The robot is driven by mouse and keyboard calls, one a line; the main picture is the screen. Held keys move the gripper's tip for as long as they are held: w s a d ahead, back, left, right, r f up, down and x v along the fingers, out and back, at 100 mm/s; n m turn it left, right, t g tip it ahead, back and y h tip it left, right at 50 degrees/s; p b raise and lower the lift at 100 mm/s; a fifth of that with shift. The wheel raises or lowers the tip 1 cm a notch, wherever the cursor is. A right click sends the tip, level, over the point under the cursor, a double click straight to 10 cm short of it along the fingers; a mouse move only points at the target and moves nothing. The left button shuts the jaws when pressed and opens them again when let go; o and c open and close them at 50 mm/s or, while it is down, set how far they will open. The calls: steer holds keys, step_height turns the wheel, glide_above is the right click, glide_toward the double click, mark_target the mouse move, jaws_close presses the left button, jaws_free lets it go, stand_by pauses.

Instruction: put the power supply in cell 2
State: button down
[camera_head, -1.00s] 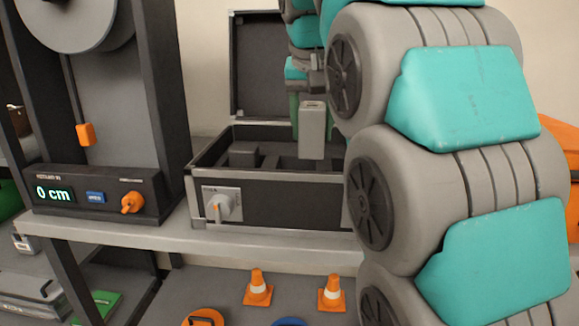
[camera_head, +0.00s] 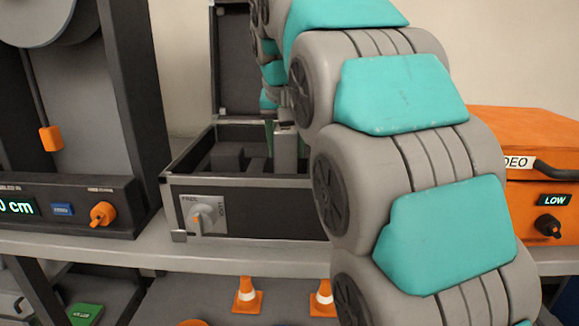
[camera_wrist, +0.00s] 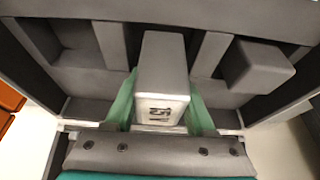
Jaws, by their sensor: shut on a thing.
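The power supply is a light grey block (camera_head: 286,150) with dark characters on its near end; it also shows in the wrist view (camera_wrist: 163,65). My gripper (camera_wrist: 161,106) has green fingers, shut on both sides of it. In the head view, my gripper (camera_head: 283,125) holds it upright, its lower part inside the open case (camera_head: 250,208). Another grey block (camera_wrist: 262,65) sits in a cell on the right in the wrist view. Whether the held block touches the cell floor, and the cell numbers, I cannot tell.
The case's raised lid (camera_head: 236,65) stands behind. A dark machine (camera_head: 65,205) with an orange knob stands left, and an orange box (camera_head: 535,165) right. Traffic cones (camera_head: 248,297) stand on the shelf below.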

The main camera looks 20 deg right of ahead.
mark_target(287, 160)
step_height(287, 160, down, 3)
steer(key=shift+b, duration=0.6)
steer(key=shift+r, duration=0.1)
steer(key=c, duration=0.5)
jaws_free()
